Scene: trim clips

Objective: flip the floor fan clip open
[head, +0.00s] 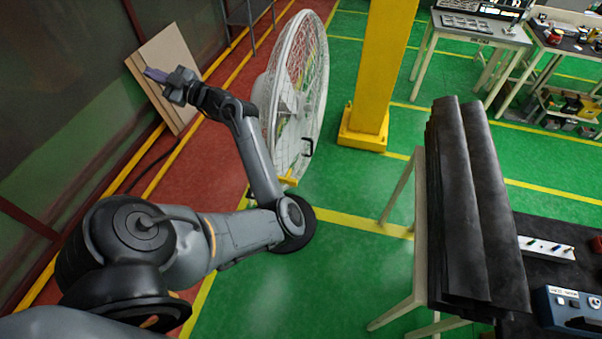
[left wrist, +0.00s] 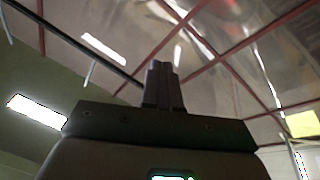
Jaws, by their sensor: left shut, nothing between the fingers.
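The large white floor fan (head: 297,90) stands upright on the floor at the centre top of the head view. A small dark bracket-shaped part (head: 309,147), possibly its clip, sits at the lower right of the fan's rim; I cannot tell whether it is open. A small yellow part (head: 288,180) shows at the fan's bottom. My left gripper (head: 156,75) is shut and empty, raised left of the fan and apart from it, pointing to the upper left. In the left wrist view its closed fingers (left wrist: 162,82) point toward the ceiling. My right gripper is out of view.
A yellow post (head: 378,70) stands right of the fan. Pale boards (head: 170,62) lean behind my left gripper. A table with dark sheets (head: 465,200) is at the right, with worktables (head: 475,30) farther back. Green floor between fan and sheets is clear.

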